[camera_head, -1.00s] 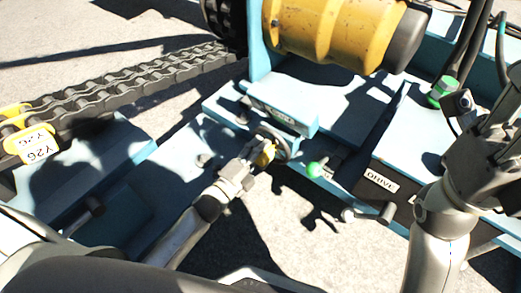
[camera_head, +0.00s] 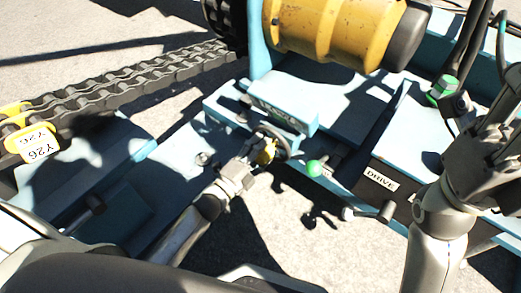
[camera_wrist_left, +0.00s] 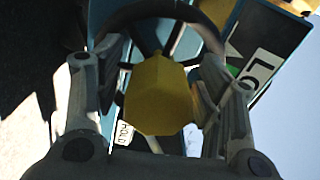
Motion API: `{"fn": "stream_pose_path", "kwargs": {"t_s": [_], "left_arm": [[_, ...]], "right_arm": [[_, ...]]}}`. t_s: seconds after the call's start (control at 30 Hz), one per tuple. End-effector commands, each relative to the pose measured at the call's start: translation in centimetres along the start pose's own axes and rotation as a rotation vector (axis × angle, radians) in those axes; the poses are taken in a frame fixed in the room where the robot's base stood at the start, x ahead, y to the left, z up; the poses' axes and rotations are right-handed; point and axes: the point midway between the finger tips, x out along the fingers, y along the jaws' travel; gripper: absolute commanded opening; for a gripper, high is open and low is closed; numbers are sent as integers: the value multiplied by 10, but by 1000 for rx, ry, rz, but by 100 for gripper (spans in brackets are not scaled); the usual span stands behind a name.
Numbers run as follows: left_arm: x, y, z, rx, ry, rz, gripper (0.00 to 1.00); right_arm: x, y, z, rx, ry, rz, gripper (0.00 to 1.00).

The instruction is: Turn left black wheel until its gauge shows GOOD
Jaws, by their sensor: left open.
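The black wheel (camera_head: 283,140) is at the middle of the head view, partly covered by my left gripper (camera_head: 262,158). In the left wrist view its dark rim (camera_wrist_left: 150,12) arcs across the top, with a yellow faceted knob (camera_wrist_left: 158,95) in front. My left gripper is open, with one finger on each side of the knob; I cannot tell whether they touch it. A label starting "Lo" (camera_wrist_left: 262,68) is at the right, beside a small green patch. I cannot make out a gauge reading. My right gripper (camera_head: 490,165) is at the right edge, fingertips unclear.
A box marked DRIVE (camera_head: 381,180) is further right. A yellow drum (camera_head: 330,30) is above, and a heavy chain (camera_head: 130,78) runs at the left. Bare ground shows in front.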

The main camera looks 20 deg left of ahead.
Motion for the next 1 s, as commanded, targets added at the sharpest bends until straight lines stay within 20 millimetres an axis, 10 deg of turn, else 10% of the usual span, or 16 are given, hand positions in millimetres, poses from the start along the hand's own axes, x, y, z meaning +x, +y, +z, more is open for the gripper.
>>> {"fn": "stream_pose_path", "kwargs": {"t_s": [1.0], "left_arm": [[-120, 0, 0, 0, 0, 0, 63]], "right_arm": [[1, 0, 0, -1, 4, -1, 40]]}}
